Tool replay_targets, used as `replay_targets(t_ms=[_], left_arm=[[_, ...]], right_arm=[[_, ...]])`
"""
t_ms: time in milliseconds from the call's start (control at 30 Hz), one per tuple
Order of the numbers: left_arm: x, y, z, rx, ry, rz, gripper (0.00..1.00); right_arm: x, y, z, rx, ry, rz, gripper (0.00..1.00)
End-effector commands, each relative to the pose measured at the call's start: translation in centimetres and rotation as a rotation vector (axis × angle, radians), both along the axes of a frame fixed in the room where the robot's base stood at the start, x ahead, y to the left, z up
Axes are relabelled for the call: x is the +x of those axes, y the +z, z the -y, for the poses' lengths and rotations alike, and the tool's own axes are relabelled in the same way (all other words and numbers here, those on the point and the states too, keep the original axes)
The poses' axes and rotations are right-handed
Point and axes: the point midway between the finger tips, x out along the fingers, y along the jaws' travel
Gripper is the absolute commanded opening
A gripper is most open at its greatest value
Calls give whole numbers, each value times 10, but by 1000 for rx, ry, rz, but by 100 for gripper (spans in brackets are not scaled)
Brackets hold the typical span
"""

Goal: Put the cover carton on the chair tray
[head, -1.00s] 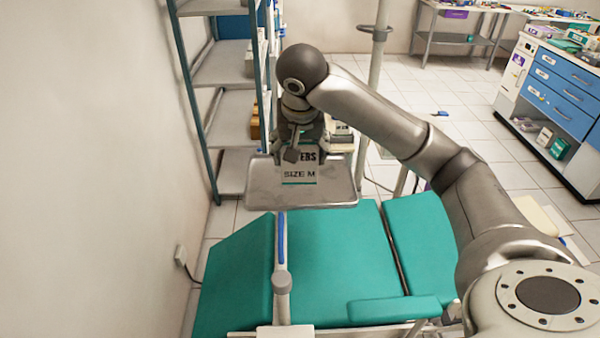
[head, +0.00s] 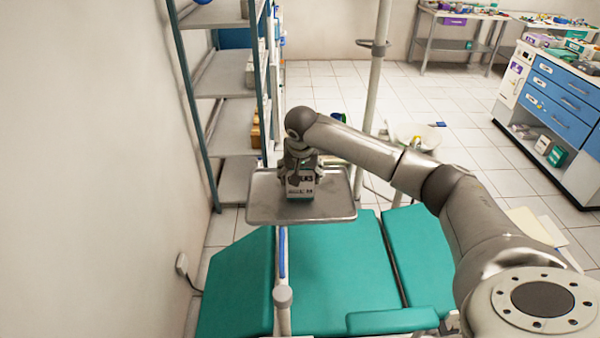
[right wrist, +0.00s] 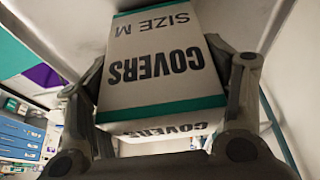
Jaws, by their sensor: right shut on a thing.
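The cover carton (head: 300,188) is a small white box with a teal band at its lower edge, at the middle of the chair tray. In the right wrist view the carton (right wrist: 165,60) shows "COVERS" and "SIZE M" and sits between the two fingers. My right gripper (head: 298,176) is shut on it from above. The chair tray (head: 335,208) is a grey metal tray with a raised rim, over the teal chair. The carton is upright over the tray; I cannot tell whether its base touches it. My left gripper is not in view.
The teal dental chair (head: 335,265) lies below the tray. A shelf rack (head: 222,75) stands behind it on the left, near the wall. A pole (head: 376,85) rises behind the tray on the right. A blue-drawered cabinet (head: 555,95) stands at far right.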

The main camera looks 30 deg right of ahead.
Motion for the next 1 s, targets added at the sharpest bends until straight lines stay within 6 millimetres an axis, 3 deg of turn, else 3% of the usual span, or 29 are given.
replay_targets(t_ms=[267,300,500,867,1000], left_arm=[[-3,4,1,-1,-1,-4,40],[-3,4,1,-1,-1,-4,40],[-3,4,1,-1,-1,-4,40],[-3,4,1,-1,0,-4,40],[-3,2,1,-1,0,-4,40]], right_arm=[[1,-8,0,0,0,4,25],[0,-9,0,0,-1,2,72],[0,-9,0,0,-1,2,98],[0,-7,0,0,0,4,98],[-2,2,-2,1,1,6,98]])
